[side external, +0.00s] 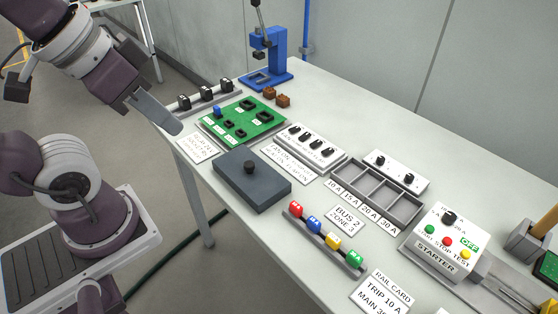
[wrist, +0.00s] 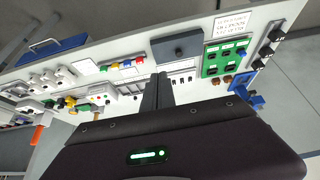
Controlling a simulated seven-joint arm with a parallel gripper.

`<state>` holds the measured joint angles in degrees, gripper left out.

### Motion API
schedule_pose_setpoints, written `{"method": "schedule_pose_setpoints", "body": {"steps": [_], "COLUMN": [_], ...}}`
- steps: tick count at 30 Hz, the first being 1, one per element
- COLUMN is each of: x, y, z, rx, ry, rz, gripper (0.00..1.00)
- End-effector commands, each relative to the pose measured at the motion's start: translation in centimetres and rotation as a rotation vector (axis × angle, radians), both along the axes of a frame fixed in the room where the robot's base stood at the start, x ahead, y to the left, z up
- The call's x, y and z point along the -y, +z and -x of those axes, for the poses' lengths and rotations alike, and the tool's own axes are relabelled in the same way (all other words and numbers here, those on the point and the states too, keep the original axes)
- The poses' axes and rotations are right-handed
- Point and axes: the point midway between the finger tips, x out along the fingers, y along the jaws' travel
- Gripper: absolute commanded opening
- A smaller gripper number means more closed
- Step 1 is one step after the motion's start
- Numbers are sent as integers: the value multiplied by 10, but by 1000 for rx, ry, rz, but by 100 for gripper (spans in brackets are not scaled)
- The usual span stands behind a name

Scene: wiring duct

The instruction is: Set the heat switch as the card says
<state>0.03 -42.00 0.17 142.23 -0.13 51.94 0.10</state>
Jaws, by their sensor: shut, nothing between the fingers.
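A white switch box (side external: 310,147) with several black switches stands mid-table in the side view. A printed card (side external: 290,163) lies along its front; its lines are too small to read surely, and I cannot tell which switch is marked heat. The box also shows in the wrist view (wrist: 183,79), partly hidden by my fingers. My gripper (side external: 172,122) is shut and empty, raised at the table's left edge, apart from the box. Its fingers show from behind in the wrist view (wrist: 158,88).
A dark grey block with a knob (side external: 252,180) lies in front of the switch box. A green board (side external: 242,121) is to its left. A grey divided tray (side external: 374,193), a STARTER box (side external: 444,244) and a row of coloured pieces (side external: 325,235) are to the right.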

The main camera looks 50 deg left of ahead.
Motion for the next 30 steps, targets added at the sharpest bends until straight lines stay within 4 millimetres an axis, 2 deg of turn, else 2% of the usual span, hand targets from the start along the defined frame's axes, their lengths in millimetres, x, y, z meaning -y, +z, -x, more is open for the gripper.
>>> {"method": "schedule_pose_setpoints", "body": {"steps": [2,5,8,11,15,18,21,25,27,30], "x": [0,-2,-7,-13,-22,-27,-29,-29,-29,-29], "y": [12,35,50,49,23,-11,-48,-85,-96,-103], "z": [-17,-60,-116,-175,-254,-302,-335,-358,-363,-366], "rx": [-27,-88,-163,-234,-332,-398,-454,-502,-517,-525], "ry": [2,12,25,36,44,41,29,10,3,-2], "rz": [13,41,65,75,70,53,31,8,0,-4], "gripper": [0,0,0,0,0,0,0,0,0,0]}}
